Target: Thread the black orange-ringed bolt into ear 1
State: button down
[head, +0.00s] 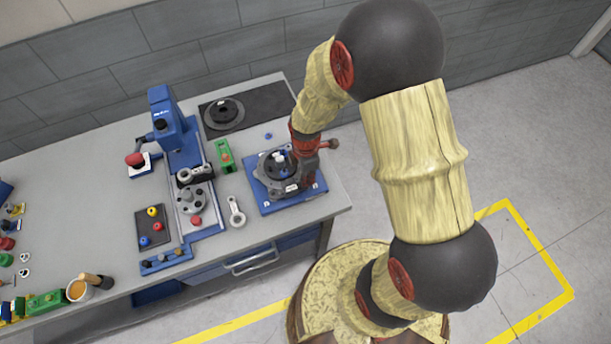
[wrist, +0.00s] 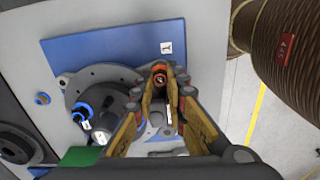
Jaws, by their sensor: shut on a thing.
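In the wrist view, my gripper (wrist: 163,88) is shut on the black orange-ringed bolt (wrist: 159,78), whose ringed head shows at the fingertips. The bolt is over the edge of the round grey chassis fixture (wrist: 110,73), close to a small white label (wrist: 166,47) on the blue plate (wrist: 120,45). The ear under the bolt is hidden, so I cannot tell whether the bolt has entered it. In the head view, my gripper (head: 303,181) is low at the right side of the grey fixture (head: 265,182).
Blue-ringed parts (wrist: 82,112) stand on the fixture beside my fingers. The bench's right edge is close.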

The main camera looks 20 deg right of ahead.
jog(key=shift+m, duration=1.3)
jog(key=c, duration=1.7)
grip_release()
notch_tip(320, 180, up, 9)
jog(key=p, duration=0.6)
